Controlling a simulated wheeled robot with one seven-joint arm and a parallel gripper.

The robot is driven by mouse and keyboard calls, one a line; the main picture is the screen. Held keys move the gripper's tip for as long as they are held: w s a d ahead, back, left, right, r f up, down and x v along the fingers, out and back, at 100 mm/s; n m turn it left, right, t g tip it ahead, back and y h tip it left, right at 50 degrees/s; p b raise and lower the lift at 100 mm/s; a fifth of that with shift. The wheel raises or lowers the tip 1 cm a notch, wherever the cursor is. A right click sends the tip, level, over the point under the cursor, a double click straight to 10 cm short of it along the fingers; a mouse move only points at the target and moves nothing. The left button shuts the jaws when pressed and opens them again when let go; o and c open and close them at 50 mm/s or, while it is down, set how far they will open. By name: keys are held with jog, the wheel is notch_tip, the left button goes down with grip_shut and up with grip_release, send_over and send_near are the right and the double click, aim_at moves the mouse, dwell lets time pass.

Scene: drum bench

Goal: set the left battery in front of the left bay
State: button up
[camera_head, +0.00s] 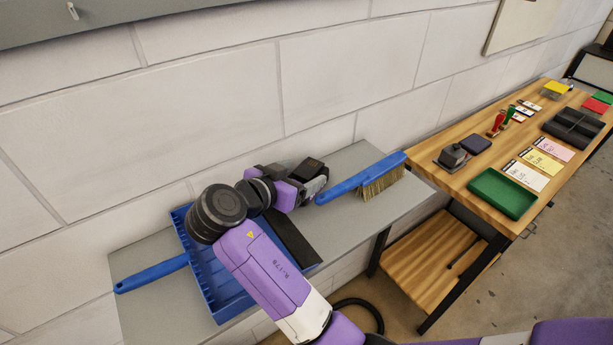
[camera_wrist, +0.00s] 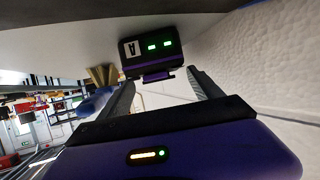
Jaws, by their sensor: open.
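A small black and purple box, probably a battery (camera_wrist: 165,46), shows in the wrist view with a white "A" label and two green lights. It sits just beyond or between my fingertips; I cannot tell whether they touch it. My gripper (camera_wrist: 162,82) is open around its near side. In the head view my gripper (camera_head: 318,184) is low over the grey shelf, and a dark box (camera_head: 307,166) beside it looks like the same battery, partly hidden. I cannot make out any bay or a second battery.
A blue dustpan (camera_head: 205,285) lies on the grey shelf (camera_head: 150,312) under my arm. A blue brush (camera_head: 375,180) lies right of my gripper. The wall is close behind. A wooden bench (camera_head: 455,185) at right holds a green tray (camera_head: 502,194), cards and stamps.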

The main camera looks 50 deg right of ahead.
aim_at(310, 169)
jog(key=shift+x, duration=1.45)
jog(key=shift+a+f, duration=0.1)
jog(key=shift+f, duration=0.05)
jog(key=shift+c, duration=0.2)
grip_shut()
